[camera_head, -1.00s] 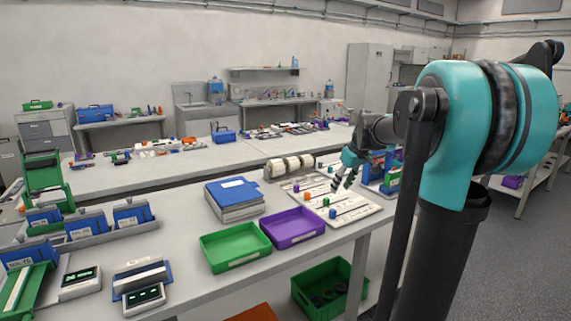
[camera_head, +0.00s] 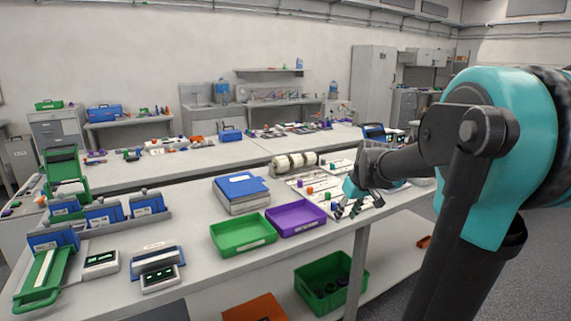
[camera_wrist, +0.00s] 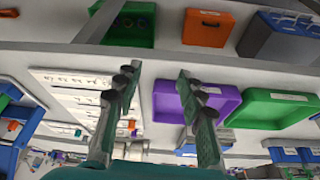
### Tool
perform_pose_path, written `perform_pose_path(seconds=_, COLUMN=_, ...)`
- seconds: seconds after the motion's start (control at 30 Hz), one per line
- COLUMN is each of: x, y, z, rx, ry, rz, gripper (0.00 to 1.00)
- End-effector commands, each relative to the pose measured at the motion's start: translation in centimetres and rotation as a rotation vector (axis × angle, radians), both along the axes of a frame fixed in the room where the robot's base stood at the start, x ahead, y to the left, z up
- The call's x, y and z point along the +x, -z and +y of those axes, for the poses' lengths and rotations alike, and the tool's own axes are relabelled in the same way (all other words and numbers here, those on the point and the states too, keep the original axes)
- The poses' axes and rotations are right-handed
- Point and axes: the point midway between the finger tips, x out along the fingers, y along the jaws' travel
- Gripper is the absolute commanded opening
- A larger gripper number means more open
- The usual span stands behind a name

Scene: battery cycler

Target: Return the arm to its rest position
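My gripper (camera_head: 345,212) is in the head view at the right, in front of the white board on the near bench. In the wrist view my gripper (camera_wrist: 157,75) shows two dark green fingers spread wide apart, with nothing held between them. My teal and dark arm fills the right side of the head view, its elbow raised and its forearm reaching left. The white board (camera_head: 312,180), with small coloured pieces on it, is partly hidden behind the gripper.
A purple tray (camera_head: 296,220) and a green tray (camera_head: 243,235) lie left of the gripper on the bench. A blue binder (camera_head: 240,188) is behind them. A green crate (camera_head: 318,293) stands on the lower shelf. Grey floor is open at right.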

Motion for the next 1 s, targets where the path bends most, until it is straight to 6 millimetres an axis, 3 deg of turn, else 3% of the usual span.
perform_pose_path(seconds=0.17, x=-5.3, y=4.2, z=0.6, rx=-0.003, ry=0.090, rz=0.008, gripper=0.40)
perform_pose_path(seconds=0.4, x=-15.6, y=11.9, z=0.8, rx=-0.004, ry=0.272, rz=0.006, gripper=0.40)
perform_pose_path(seconds=0.5, x=-18.7, y=14.1, z=0.7, rx=-0.004, ry=0.327, rz=0.003, gripper=0.40)
perform_pose_path(seconds=0.67, x=-20.9, y=15.6, z=0.6, rx=-0.003, ry=0.369, rz=-0.001, gripper=0.40)
perform_pose_path(seconds=1.0, x=-21.0, y=15.7, z=0.6, rx=-0.002, ry=0.373, rz=-0.001, gripper=0.40)
